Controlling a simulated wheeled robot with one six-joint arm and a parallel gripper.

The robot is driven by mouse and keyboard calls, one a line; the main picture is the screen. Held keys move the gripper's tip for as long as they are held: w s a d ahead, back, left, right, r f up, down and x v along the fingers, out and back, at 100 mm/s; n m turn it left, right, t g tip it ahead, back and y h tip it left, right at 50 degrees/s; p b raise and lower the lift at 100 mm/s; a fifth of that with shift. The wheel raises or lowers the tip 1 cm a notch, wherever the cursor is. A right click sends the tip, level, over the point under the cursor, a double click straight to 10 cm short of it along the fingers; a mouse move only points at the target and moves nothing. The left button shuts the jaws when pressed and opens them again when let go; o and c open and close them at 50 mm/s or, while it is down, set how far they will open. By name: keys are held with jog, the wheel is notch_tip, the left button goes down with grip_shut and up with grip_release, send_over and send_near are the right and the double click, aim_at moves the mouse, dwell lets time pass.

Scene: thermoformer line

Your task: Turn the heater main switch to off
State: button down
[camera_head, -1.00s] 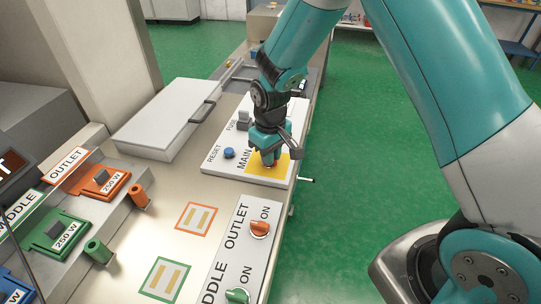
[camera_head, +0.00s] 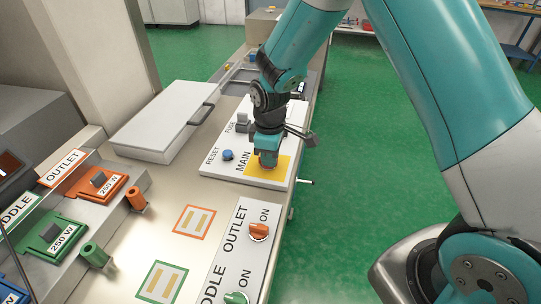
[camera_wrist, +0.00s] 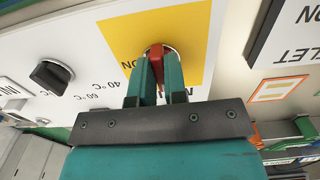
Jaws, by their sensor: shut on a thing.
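The heater main switch is a red knob (camera_wrist: 156,50) on a yellow plate (camera_wrist: 118,38) in the wrist view. The yellow plate also shows on the MAIN panel in the head view (camera_head: 281,166). My gripper (camera_head: 267,164) points down at the plate, and its fingers hide most of the knob there. In the wrist view its two teal fingers (camera_wrist: 159,74) stand on either side of the red handle and are shut on it. A partly covered ON label (camera_wrist: 127,65) is beside the knob. The knob's exact angle is hard to tell.
A blue RESET button (camera_head: 228,155) and a grey FUSE part (camera_head: 242,122) are on the same panel. A black dial (camera_wrist: 50,75) is near the gripper. The orange OUTLET knob (camera_head: 259,231) and green MIDDLE knob (camera_head: 237,297) are nearer me. Green floor is free at right.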

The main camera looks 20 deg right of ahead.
dwell(0.3)
jog(key=c, duration=1.2)
grip_release()
jog(key=shift+o, duration=0.2)
jog(key=shift+r, duration=0.15)
notch_tip(320, 180, up, 17)
jog(key=b, duration=0.2)
jog(key=shift+b, duration=0.35)
jog(key=shift+r, duration=0.1)
jog(key=s+a+m+y, duration=0.2)
jog(key=s, duration=1)
jog(key=s+a+r+m+y, duration=0.1)
jog(key=s+a+m+y, duration=0.1)
jog(key=s, duration=1)
jog(key=shift+s+a+r, duration=0.2)
jog(key=shift+s+a, duration=0.15)
jog(key=shift+a, duration=0.2)
